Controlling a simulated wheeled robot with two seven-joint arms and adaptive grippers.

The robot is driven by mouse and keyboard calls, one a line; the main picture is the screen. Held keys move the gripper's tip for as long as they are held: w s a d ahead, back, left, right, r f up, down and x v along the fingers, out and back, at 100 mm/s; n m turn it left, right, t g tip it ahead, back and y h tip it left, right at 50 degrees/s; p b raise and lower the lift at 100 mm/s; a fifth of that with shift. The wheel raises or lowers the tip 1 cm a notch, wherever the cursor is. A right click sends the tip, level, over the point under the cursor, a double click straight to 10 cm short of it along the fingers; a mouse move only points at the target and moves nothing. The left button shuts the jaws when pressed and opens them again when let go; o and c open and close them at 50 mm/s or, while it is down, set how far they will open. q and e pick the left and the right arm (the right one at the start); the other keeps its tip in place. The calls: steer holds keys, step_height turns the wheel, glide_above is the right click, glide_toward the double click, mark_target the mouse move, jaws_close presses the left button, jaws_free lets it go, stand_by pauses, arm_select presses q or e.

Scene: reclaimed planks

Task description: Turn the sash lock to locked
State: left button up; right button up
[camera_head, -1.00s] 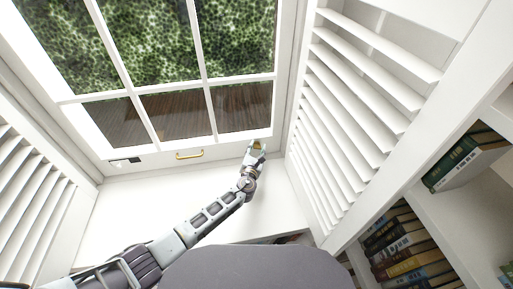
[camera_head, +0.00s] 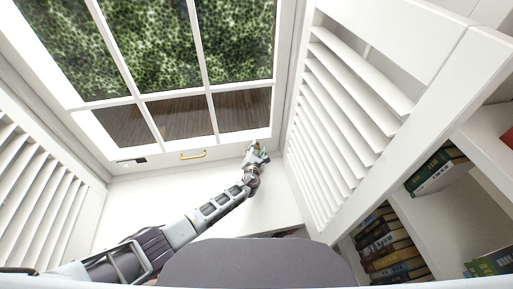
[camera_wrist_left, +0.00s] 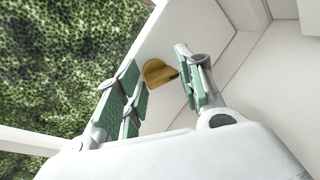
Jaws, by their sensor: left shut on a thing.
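The sash lock is a small rounded brass piece (camera_wrist_left: 157,72) on the white window rail, seen in the left wrist view. My left gripper (camera_wrist_left: 160,84) has its green-padded fingers on either side of it and is shut on it. Part of the lock is hidden by the fingers. In the head view my left gripper (camera_head: 254,152) is at the right end of the window's bottom rail (camera_head: 225,144), where its fingers mostly cover the lock. My right gripper is in neither view.
A brass pull handle (camera_head: 193,155) sits on the same rail, left of my gripper. A white louvred shutter (camera_head: 345,110) stands close on the right, another (camera_head: 40,200) on the left. A bookshelf with several books (camera_head: 390,245) is at lower right. The white sill (camera_head: 150,205) is clear.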

arm_select(q)
steer(key=shift+r+m+p, duration=0.2)
steer(key=shift+m+p, duration=0.2)
steer(key=shift+p, duration=0.4)
steer(key=shift+w+p, duration=0.1)
steer(key=shift+p, duration=0.4)
steer(key=shift+m+g+y+p, duration=0.45)
steer(key=shift+m+p, duration=0.35)
steer(key=shift+p, duration=0.2)
steer(key=shift+d+m+y+p, duration=0.2)
steer(key=shift+m+y+p, duration=0.35)
steer(key=shift+m+p, duration=0.2)
steer(key=shift+m+g+y+p, duration=0.25)
steer(key=shift+m+y+p, duration=0.15)
steer(key=shift+m, duration=0.15)
steer(key=shift+d+m+y, duration=0.1)
steer(key=shift+m+y, duration=0.3)
steer(key=shift+m, duration=0.2)
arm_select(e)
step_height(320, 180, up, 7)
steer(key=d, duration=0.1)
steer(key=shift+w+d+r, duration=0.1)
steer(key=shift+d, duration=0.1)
